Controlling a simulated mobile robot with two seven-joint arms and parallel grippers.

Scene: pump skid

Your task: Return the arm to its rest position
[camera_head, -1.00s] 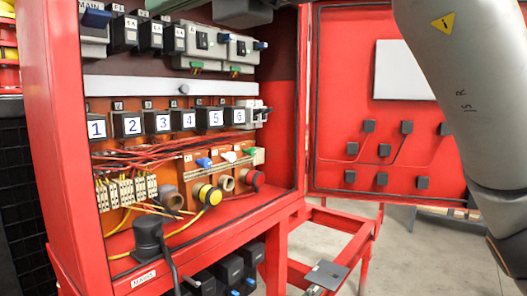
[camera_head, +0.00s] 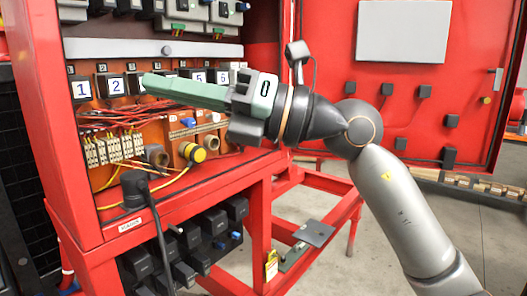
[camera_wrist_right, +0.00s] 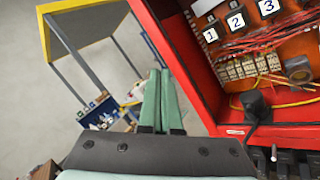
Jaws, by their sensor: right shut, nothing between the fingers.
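My right arm reaches in from the right side of the head view. Its right gripper (camera_head: 146,83) has long green fingers pointing left, in front of the open red cabinet (camera_head: 52,130). The gripper hides part of the row of numbered modules, including some labels. My left gripper is out of view.
A grey plate (camera_head: 313,233) lies on the lower red frame. The wrist view shows a yellow-framed table (camera_wrist_right: 85,25).

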